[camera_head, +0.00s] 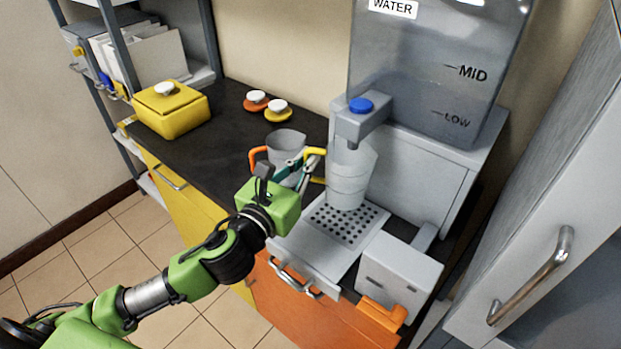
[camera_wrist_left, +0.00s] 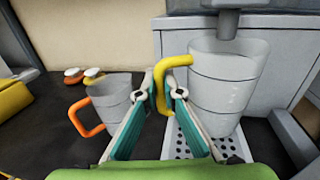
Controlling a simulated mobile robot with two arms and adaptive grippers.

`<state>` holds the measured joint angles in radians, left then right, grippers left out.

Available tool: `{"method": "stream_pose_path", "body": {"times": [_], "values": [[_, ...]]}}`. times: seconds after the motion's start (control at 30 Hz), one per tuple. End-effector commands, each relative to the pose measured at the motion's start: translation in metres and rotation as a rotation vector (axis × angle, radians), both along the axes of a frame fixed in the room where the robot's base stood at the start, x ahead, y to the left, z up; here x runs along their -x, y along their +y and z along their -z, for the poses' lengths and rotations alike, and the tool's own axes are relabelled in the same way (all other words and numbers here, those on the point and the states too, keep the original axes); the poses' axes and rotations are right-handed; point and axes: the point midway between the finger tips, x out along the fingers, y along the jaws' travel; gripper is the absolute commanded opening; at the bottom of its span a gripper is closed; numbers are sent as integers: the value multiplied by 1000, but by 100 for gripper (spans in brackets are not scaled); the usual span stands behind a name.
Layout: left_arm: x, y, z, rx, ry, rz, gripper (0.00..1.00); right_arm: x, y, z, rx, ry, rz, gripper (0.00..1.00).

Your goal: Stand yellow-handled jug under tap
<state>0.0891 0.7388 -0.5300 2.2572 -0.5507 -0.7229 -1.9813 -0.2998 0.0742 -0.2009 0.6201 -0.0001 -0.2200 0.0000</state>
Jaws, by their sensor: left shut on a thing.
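The yellow-handled jug (camera_head: 347,180) is a clear grey cup standing upright on the perforated drip tray (camera_head: 376,222), below the tap (camera_head: 357,126). In the left wrist view the jug (camera_wrist_left: 226,90) has its yellow handle (camera_wrist_left: 168,72) toward my gripper. My left gripper (camera_head: 314,165) is shut on that handle; its fingertips show on either side of it in the left wrist view (camera_wrist_left: 160,97). An orange-handled jug (camera_head: 286,142) stands on the dark counter behind the gripper, partly hidden by it. My right gripper is not in view.
A grey water tank (camera_head: 425,75) with a blue-topped tap stands above the drip tray. A yellow box (camera_head: 170,108) and two small white-knobbed lids (camera_head: 277,110) sit on the counter. A grey box (camera_head: 399,272) stands to the right of the tray front.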

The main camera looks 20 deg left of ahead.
Motion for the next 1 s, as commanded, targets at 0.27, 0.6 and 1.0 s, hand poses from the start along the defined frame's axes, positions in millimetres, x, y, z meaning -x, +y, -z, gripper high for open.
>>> {"method": "stream_pose_path", "body": {"times": [0.27, 0.6, 1.0], "values": [[-7, -3, 29, 3, 1, 1, 0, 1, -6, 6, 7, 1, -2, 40], [-9, -3, 68, 3, 1, -1, 0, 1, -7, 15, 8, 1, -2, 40], [-11, -4, 72, 0, -1, 1, 0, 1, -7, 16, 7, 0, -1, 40]]}}
